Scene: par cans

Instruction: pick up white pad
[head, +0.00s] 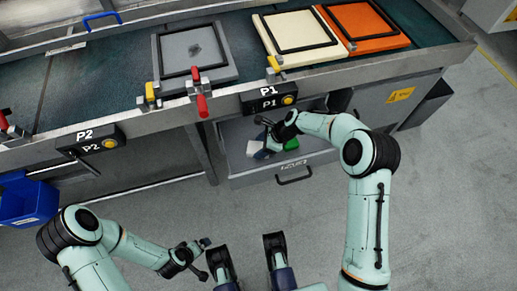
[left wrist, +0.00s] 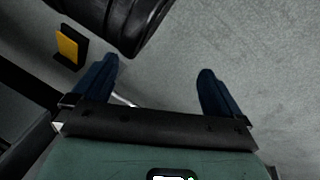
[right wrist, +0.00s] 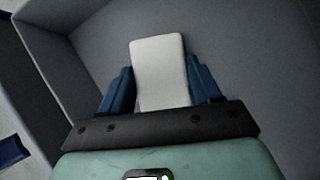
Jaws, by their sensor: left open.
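The white pad (right wrist: 160,70) stands between the blue fingers of my right gripper (right wrist: 160,88) in the right wrist view. The fingers are closed in against its two sides, narrower than the left pair. In the head view the right gripper (head: 265,152) is down inside the open grey drawer (head: 237,179), and the white pad (head: 252,148) shows at its left, partly covered. My left gripper (head: 202,246) is low at the front, away from the drawer. In the left wrist view its fingers (left wrist: 155,85) are wide apart with nothing between them.
A green item (head: 291,144) lies in the drawer beside the right gripper. Above the drawer, a conveyor holds a grey panel (head: 223,71), a cream panel (head: 286,45) and an orange panel (head: 385,42). A blue bin (head: 25,201) hangs at left. The floor ahead is clear.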

